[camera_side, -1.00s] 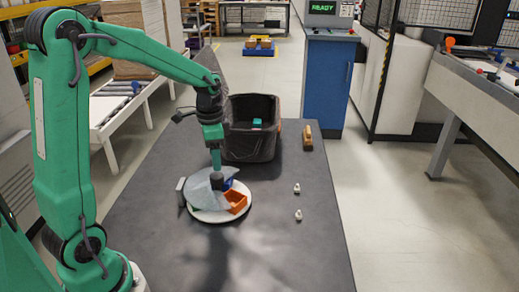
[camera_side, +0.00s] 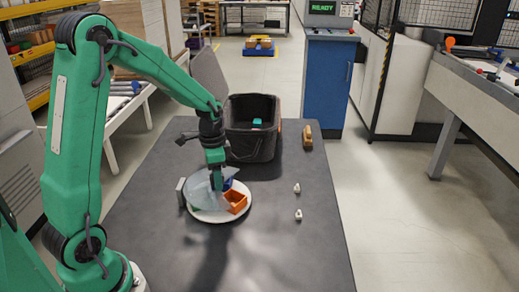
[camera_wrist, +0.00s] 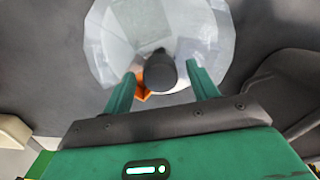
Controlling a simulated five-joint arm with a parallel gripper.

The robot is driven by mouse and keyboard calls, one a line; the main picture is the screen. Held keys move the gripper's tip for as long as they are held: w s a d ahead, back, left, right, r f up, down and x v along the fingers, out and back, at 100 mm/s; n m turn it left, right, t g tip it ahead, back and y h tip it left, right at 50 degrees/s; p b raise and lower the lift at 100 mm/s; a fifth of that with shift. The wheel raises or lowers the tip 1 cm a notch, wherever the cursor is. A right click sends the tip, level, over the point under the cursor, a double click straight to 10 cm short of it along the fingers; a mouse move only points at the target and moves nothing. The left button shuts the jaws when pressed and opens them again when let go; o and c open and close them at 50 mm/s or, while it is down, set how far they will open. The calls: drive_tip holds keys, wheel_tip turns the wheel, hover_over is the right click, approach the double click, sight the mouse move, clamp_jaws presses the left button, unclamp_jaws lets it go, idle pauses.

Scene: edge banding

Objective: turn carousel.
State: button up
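The carousel is a round white plate (camera_side: 208,216) on the dark table, carrying an orange bin (camera_side: 236,202) and a blue bin (camera_side: 228,184). A clear faceted cover (camera_side: 199,187) sits over part of it; it fills the upper middle of the wrist view (camera_wrist: 108,40). A dark round knob (camera_wrist: 160,72) stands at its centre. My gripper (camera_wrist: 161,72) is open, with one green finger on each side of the knob and a gap on both sides. In the side view, my gripper (camera_side: 216,182) is low over the carousel and hides the knob.
A black bin (camera_side: 252,145) with a teal piece inside stands just behind the carousel. A wooden block (camera_side: 307,137) and two small white pieces (camera_side: 297,188) are on the right. A grey upright piece (camera_side: 181,191) stands at the carousel's left edge. The front of the table is clear.

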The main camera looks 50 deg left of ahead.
clamp_jaws()
drive_tip(key=shift+m, duration=0.4)
drive_tip(key=m, duration=0.7)
drive_tip(key=shift+m, duration=0.4)
drive_tip(key=m, duration=0.4)
drive_tip(key=shift+m, duration=0.3)
drive_tip(key=shift+a+m, duration=0.1)
drive_tip(key=shift+m, duration=2)
